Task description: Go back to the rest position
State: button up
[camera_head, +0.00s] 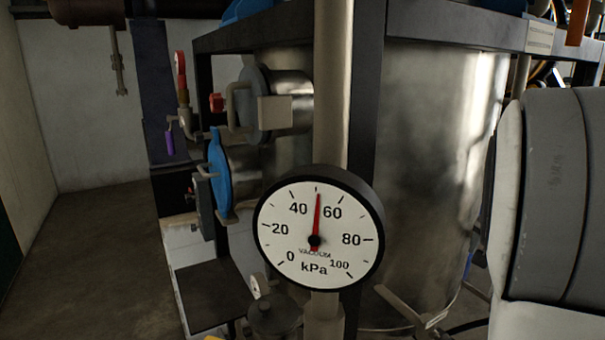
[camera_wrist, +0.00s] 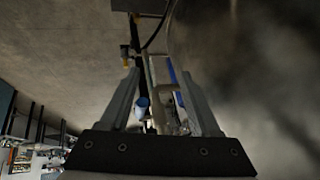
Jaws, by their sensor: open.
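My gripper (camera_wrist: 160,95) shows in the wrist view, its two grey fingers apart with nothing held between them. Beyond the fingers are pipes and a blue part (camera_wrist: 142,104), too small to make out well. A large shiny metal surface (camera_wrist: 260,60) lies close along the right side of the wrist view. In the head view the gripper is not visible; a grey and white part of my arm (camera_head: 555,200) fills the right edge.
A metal tank (camera_head: 430,150) in a dark frame stands in the middle of the head view. A vacuum gauge (camera_head: 318,270) reads about 50 kPa before a vertical pipe (camera_head: 332,80). A blue flange (camera_head: 218,170) and red-handled valve (camera_head: 181,75) stick out left. Floor (camera_head: 90,240) at left is clear.

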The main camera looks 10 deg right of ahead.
jog(key=s+a+f+n+y+b, duration=0.2)
jog(key=s+a+n, duration=0.4)
jog(key=a, duration=0.8)
jog(key=s+a+f+n+y+b, duration=0.1)
jog(key=s+a+f+n+b, duration=0.2)
jog(key=s+a, duration=0.9)
jog(key=a+n, duration=0.3)
jog(key=shift+s+n+y, duration=0.25)
jog(key=shift+n+y, duration=0.05)
jog(key=shift+y, duration=0.1)
jog(key=shift+f, duration=0.1)
jog(key=shift+c, duration=0.2)
jog(key=shift+c, duration=0.8)
jog(key=shift+a, duration=0.1)
jog(key=shift+a, duration=0.1)
